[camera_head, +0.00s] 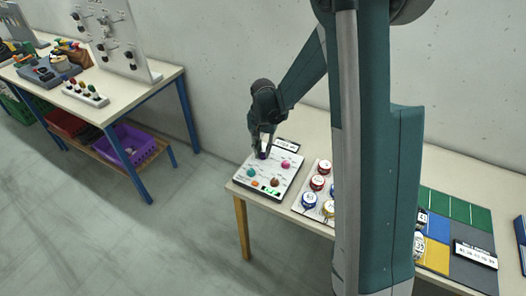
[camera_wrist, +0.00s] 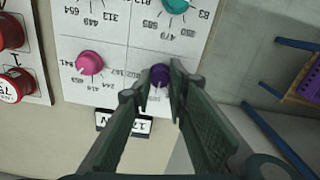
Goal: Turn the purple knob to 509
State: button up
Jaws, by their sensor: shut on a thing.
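The purple knob (camera_wrist: 160,75) sits on a white panel (camera_wrist: 112,30) with printed numbers around each knob. My gripper (camera_wrist: 161,88) is shut on the purple knob, with one finger on each side of it. In the head view my gripper (camera_head: 263,152) reaches down to the back left part of the panel (camera_head: 289,178), and the purple knob (camera_head: 262,155) shows a little below the fingertips. Numbers beside the purple knob are partly hidden by the fingers, and I cannot read its setting.
A pink knob (camera_wrist: 90,63) and a teal knob (camera_wrist: 175,4) are on the same panel. A dark label plate (camera_wrist: 124,124) lies at the panel's edge. A board with red, blue and yellow round pieces (camera_head: 309,200) stands to the right. Colored mats (camera_head: 455,208) lie farther right.

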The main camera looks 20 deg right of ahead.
aim_at(263, 154)
jog(key=o, duration=0.9)
jog(key=shift+r, duration=0.1)
notch_tip(263, 154, up, 12)
dwell(0.4)
jog(key=shift+s, duration=0.1)
dwell(0.5)
